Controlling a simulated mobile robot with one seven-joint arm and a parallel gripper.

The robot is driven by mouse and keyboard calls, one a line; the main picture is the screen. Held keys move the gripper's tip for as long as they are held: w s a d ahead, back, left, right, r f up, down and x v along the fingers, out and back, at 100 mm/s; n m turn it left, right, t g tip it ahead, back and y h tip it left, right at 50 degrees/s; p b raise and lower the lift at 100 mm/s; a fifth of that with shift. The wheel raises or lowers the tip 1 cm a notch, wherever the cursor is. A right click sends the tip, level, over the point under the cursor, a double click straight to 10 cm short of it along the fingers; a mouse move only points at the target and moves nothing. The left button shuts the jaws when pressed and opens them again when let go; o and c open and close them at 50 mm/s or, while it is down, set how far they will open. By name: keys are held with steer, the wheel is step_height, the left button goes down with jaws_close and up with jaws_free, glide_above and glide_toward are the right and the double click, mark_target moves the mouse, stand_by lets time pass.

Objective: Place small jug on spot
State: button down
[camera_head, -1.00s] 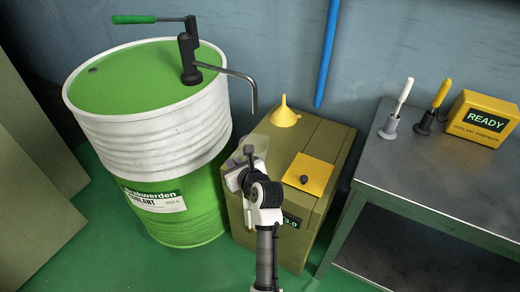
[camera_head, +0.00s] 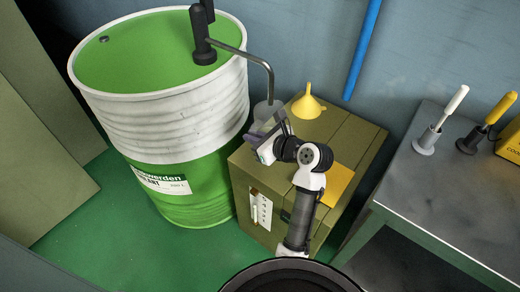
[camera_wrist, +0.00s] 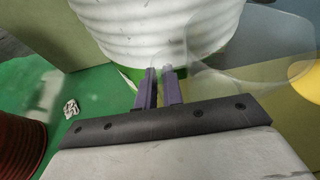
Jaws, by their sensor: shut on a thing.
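My gripper (camera_head: 258,138) is shut on the small jug (camera_head: 263,113), a clear, see-through vessel. The jug is close to the lower end of the drum pump's bent spout (camera_head: 262,65), in front of or below it; I cannot tell the exact gap. In the wrist view, the purple fingers (camera_wrist: 160,74) are close together and the jug (camera_wrist: 255,55) shows as a faint clear outline at the upper right. I cannot make out a marked spot. The olive cabinet top (camera_head: 325,125) lies below the gripper, partly hidden by my arm.
The green and white coolant drum (camera_head: 175,120) stands left of the cabinet. A yellow funnel (camera_head: 307,106) and a yellow plate (camera_head: 338,184) are on the cabinet. A grey bench (camera_head: 450,200) with probes in holders is at right. A blue pipe (camera_head: 363,50) runs down the wall.

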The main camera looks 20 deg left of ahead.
step_height(320, 180, down, 6)
steer(key=shift+f+b, duration=0.2)
steer(key=shift+b, duration=0.15)
steer(key=c, duration=1.5)
jaws_free()
steer(key=shift+c, duration=0.2)
steer(key=shift+s+d+r, duration=0.1)
steer(key=shift+d+r, duration=0.05)
steer(key=shift+d, duration=0.15)
steer(key=v, duration=0.7)
steer(key=shift+a, duration=0.1)
